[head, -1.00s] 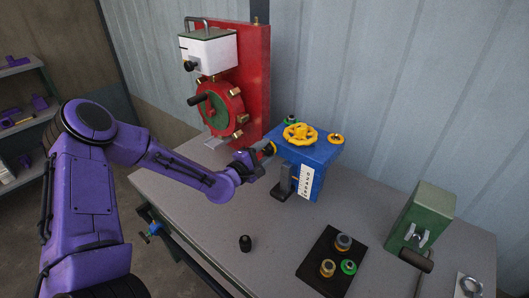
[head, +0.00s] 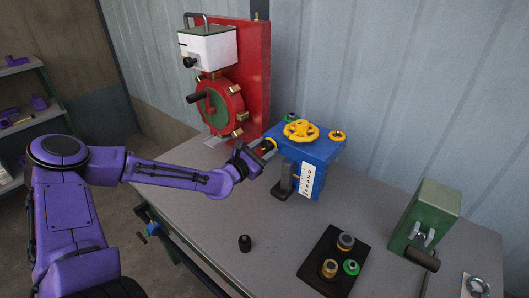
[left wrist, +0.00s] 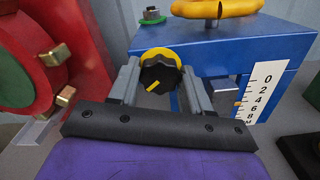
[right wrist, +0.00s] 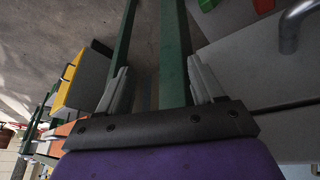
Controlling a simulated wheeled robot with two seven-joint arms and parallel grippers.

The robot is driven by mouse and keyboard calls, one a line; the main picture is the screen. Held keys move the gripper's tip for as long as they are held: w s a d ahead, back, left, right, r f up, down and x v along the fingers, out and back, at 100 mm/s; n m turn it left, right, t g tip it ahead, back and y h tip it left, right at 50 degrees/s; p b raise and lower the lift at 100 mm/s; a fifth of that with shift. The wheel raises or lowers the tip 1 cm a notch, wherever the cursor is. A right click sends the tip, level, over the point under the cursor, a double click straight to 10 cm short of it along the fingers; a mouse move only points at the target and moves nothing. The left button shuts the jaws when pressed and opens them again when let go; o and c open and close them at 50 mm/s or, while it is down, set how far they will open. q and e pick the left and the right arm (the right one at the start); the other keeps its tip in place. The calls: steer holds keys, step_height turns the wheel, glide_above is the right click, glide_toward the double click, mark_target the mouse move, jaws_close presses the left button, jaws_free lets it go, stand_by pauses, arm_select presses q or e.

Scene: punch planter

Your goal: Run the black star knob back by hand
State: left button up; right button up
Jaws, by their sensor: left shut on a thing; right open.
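The black star knob (left wrist: 160,76), with a yellow pointer mark and a yellow ring behind it, sits on the left side of the blue box (head: 310,150). My left gripper (head: 263,152) is at that side of the box. In the left wrist view my left gripper (left wrist: 160,84) has one finger on each side of the knob and is shut on it. In the head view the gripper mostly hides the knob. The box's white scale (left wrist: 262,92) faces front. My right gripper (right wrist: 160,85) shows only in the right wrist view, open and empty.
A yellow handwheel (head: 300,131) tops the box. A black tray (head: 318,275) with several knobs, a small black knob (head: 245,243) and a green device (head: 428,220) are on the grey bench.

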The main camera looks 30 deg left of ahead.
arm_select(q)
steer(key=shift+n+b, duration=0.5)
steer(key=shift+n, duration=0.6)
steer(key=o, duration=1.1)
steer(key=shift+c, duration=0.2)
